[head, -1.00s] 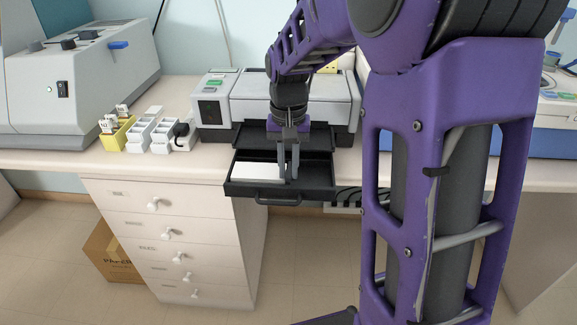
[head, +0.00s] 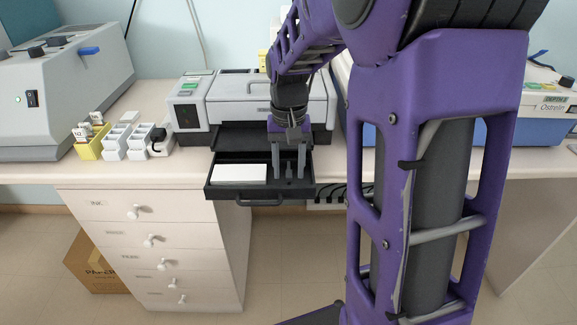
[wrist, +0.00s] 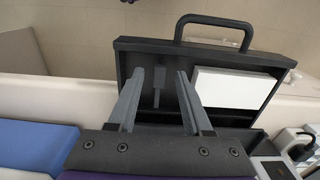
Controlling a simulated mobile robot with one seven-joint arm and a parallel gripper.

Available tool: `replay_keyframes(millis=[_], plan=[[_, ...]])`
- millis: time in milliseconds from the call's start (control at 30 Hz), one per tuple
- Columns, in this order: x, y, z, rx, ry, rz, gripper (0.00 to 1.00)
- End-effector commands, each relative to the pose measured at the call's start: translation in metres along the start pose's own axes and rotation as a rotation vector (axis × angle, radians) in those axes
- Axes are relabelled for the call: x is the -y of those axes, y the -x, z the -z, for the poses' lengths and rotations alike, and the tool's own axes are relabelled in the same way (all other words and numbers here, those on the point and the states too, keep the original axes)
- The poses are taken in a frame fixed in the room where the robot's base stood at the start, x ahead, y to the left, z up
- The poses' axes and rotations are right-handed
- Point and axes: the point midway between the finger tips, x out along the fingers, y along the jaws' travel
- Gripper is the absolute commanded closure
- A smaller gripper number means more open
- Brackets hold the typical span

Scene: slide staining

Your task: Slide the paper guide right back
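A dark paper tray (head: 225,188) is pulled out from the grey and white printer (head: 262,98), with a white paper stack (head: 238,174) in its left part. The paper guide (head: 289,171), a small dark upright piece, stands right of the paper with a gap between them. My gripper (head: 289,174) is over the tray, fingers pointing down and spread, one on each side of the guide. In the wrist view the guide (wrist: 158,85) shows between the open fingers (wrist: 161,75), with visible space on both sides. The paper (wrist: 232,88) is to the right there.
The tray's front handle (head: 262,201) overhangs the bench edge above white drawers (head: 150,240). Yellow and white slide racks (head: 92,148) stand left of the printer. A blue and white machine (head: 535,105) is at the right. My arm covers much of the right side.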

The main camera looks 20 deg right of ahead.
Motion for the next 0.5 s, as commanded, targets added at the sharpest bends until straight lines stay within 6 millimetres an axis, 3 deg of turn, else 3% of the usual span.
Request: replay_keyframes(millis=[267, 500], plan=[[0.000, 0.010, 0.000, -0.002, 0.000, 0.000, 0.50], [0.000, 0.061, 0.001, -0.004, 0.001, 0.001, 0.50]])
